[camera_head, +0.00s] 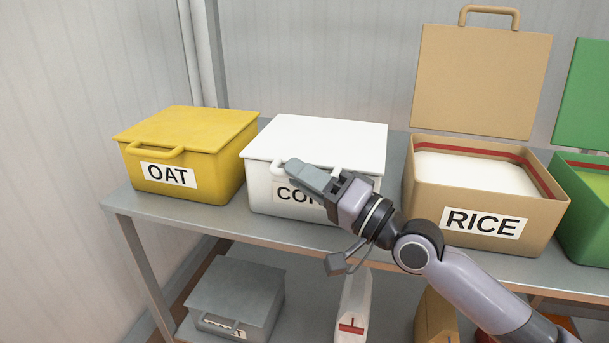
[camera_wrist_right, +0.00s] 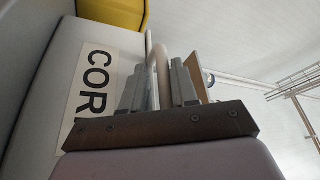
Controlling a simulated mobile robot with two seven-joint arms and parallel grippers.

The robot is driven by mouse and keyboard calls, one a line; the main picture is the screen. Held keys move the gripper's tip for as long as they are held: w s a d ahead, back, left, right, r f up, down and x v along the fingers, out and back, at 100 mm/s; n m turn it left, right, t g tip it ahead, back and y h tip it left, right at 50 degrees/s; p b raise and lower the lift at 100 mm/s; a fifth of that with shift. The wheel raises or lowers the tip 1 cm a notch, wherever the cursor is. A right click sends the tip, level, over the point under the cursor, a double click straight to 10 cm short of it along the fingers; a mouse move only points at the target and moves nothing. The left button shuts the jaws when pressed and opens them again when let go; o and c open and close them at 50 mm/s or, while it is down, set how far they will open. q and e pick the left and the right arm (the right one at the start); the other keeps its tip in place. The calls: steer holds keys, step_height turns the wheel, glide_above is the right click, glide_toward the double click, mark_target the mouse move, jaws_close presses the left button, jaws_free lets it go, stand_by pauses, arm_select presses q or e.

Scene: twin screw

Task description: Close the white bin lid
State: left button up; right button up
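The white bin (camera_head: 263,192) stands on the shelf, with a partly covered label reading "COR". Its white lid (camera_head: 325,137) lies flat over the top, and I see no gap along its front edge. The lid's handle (camera_head: 337,172) is at the front, partly hidden by my right gripper (camera_head: 303,175). In the right wrist view the handle (camera_wrist_right: 160,75) passes between the two fingers of the gripper (camera_wrist_right: 160,88), which sit close on both sides of it. My left gripper is not in view.
A yellow OAT bin (camera_head: 190,132) with its lid down stands to the left. A tan RICE bin (camera_head: 433,195) to the right has its lid (camera_head: 480,80) raised. A green bin (camera_head: 585,225) is also open. A grey bin (camera_head: 235,290) sits on the lower shelf.

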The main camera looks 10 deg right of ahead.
arm_select(q)
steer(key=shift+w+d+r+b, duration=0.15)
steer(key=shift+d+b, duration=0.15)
steer(key=shift+b, duration=0.15)
arm_select(e)
steer(key=v, duration=0.7)
steer(key=shift+s, duration=0.15)
